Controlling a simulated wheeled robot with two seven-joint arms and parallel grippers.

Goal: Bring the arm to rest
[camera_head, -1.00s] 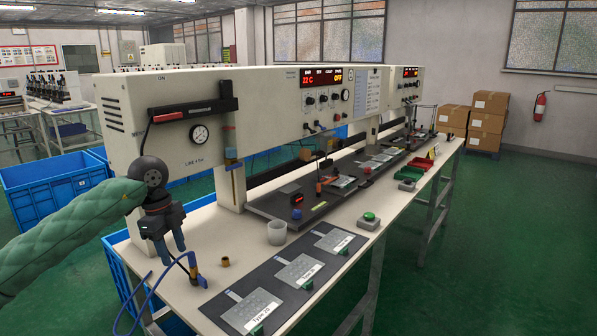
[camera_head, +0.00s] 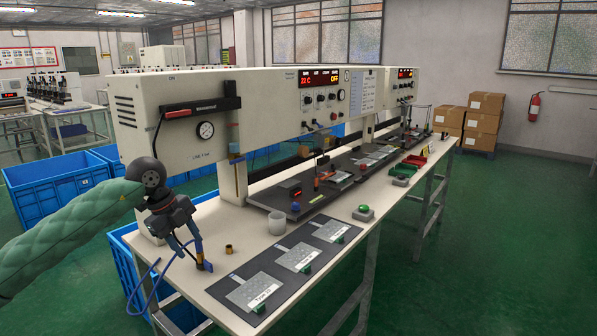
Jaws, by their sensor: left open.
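My left gripper (camera_head: 187,250) is open at the near left end of the bench, with its fingers pointing down. My green-sleeved left arm comes in from the left edge. A blue hose with a brass and blue nozzle (camera_head: 201,254) is beside the fingers; I cannot tell whether they touch. My right gripper is not in view.
A large white machine (camera_head: 268,103) stands along the bench (camera_head: 215,222). Blue crates (camera_head: 55,183) stand at left, cardboard boxes (camera_head: 482,122) at back right.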

